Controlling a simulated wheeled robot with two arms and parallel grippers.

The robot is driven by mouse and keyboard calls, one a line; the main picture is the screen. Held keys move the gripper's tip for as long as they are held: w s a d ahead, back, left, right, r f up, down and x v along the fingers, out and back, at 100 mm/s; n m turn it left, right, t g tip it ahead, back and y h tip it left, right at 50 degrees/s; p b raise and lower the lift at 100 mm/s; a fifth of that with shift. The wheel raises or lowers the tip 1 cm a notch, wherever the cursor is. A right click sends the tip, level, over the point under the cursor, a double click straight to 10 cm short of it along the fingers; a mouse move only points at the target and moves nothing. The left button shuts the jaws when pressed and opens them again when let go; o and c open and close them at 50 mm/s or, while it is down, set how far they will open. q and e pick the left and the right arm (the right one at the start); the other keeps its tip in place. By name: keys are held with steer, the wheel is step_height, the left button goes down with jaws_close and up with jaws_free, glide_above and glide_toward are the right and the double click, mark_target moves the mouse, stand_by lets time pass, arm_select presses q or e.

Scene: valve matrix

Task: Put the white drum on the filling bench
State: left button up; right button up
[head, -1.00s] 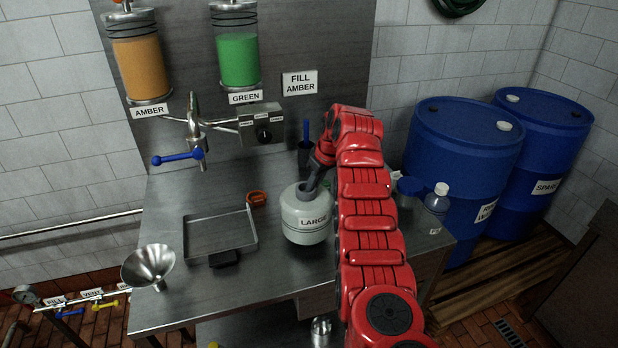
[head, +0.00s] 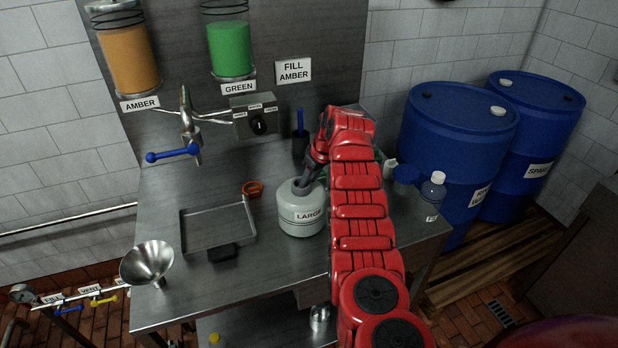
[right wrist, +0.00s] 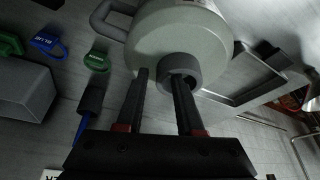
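The white drum (head: 301,210), labelled LARGE, stands upright on the steel filling bench (head: 270,262), right of the shallow tray. My right gripper (head: 308,181) is at its top. In the right wrist view, the drum (right wrist: 185,35) shows its grey neck and a side handle. The right gripper's fingers (right wrist: 160,82) are spread apart at the neck, one overlapping the mouth and one beside it. Contact with the neck cannot be told. My left gripper is out of view.
A grey tray (head: 222,232), a funnel (head: 148,262), an orange ring (head: 253,188) and a clear bottle (head: 432,195) are on the bench. A tap with a blue lever (head: 172,154) is behind. Blue barrels (head: 455,145) stand right. The bench's front middle is clear.

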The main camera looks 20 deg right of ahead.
steer(key=shift+o, duration=0.2)
steer(key=shift+s, duration=0.1)
steer(key=b+v, duration=0.5)
steer(key=v, duration=0.6)
steer(key=shift+r, duration=0.4)
steer(key=shift+s+d+f, duration=0.1)
steer(key=shift+s+d, duration=0.05)
steer(key=shift+s, duration=0.05)
